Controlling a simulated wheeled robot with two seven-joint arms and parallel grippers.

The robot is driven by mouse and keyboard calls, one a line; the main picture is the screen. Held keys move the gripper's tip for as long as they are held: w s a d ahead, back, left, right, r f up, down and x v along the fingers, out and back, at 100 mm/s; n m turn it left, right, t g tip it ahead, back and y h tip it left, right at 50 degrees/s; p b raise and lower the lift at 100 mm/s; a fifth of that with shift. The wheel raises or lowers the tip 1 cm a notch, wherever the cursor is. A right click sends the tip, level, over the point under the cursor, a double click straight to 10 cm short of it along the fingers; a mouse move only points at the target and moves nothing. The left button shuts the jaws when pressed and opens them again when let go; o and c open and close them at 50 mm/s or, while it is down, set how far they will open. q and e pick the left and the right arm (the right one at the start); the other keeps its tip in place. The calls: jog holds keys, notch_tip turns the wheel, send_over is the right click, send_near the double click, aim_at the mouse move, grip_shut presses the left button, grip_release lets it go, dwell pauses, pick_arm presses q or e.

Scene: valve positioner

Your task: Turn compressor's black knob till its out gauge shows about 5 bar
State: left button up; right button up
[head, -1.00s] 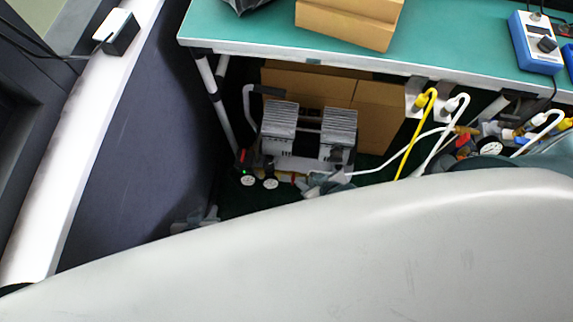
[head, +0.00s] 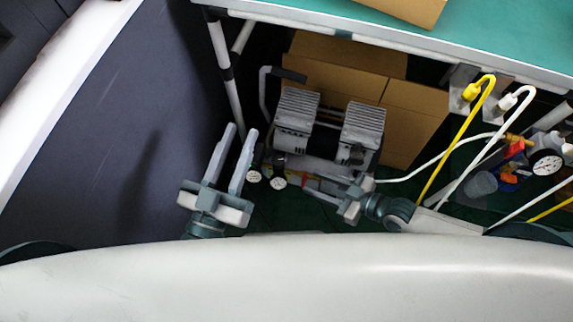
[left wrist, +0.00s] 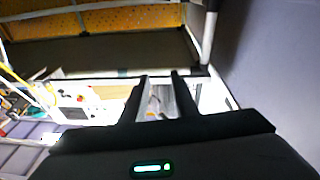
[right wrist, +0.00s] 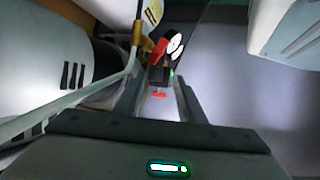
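The compressor (head: 330,130), with two grey finned heads, stands on the floor under the bench. Two small white gauges (head: 266,180) sit at its lower left front; their readings are too small to tell. My right gripper (head: 312,186) is beside the compressor's lower front, pointing left. In the right wrist view its fingers (right wrist: 155,92) are apart, with a small red part (right wrist: 159,95) showing between them. Beyond are a black part (right wrist: 157,75), perhaps the knob, a red part and a white gauge (right wrist: 174,42). My left gripper (head: 241,129) is open and empty, left of the gauges.
Cardboard boxes (head: 412,115) stand behind the compressor. The bench (head: 300,17) overhangs it, with a white leg (head: 225,80) at left. Yellow and white hoses (head: 458,140) hang at right, near another gauge (head: 547,165). A dark panel (head: 110,130) lies left.

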aim_at(278, 162)
pick_arm(q)
jog(key=shift+s+d+r+t, duration=0.1)
jog(key=shift+s+r+t, duration=0.1)
jog(key=shift+r, duration=0.2)
jog(key=shift+s+r+t, duration=0.1)
jog(key=shift+r+t, duration=0.1)
jog(key=shift+r, duration=0.2)
pick_arm(e)
jog(key=shift+d+f, duration=0.15)
jog(key=shift+d, duration=0.45)
jog(key=shift+a, duration=0.1)
jog(key=w+a, duration=0.2)
jog(key=a, duration=0.1)
jog(key=w+a, duration=0.2)
jog(key=a, duration=0.1)
jog(key=w+a, duration=0.3)
jog(key=a, duration=0.1)
jog(key=shift+f, duration=0.1)
pick_arm(q)
jog(key=shift+s+r+t+h+b, duration=0.2)
jog(key=shift+s+r+t, duration=0.1)
jog(key=shift+r, duration=0.15)
jog(key=shift+s+r+t+h+b, duration=0.1)
jog(key=shift+s+r+t+h, duration=0.1)
jog(key=shift+r+t, duration=0.15)
pick_arm(e)
jog(key=shift+w+a+f, duration=0.15)
jog(key=shift+w+a, duration=0.05)
jog(key=shift+a, duration=0.1)
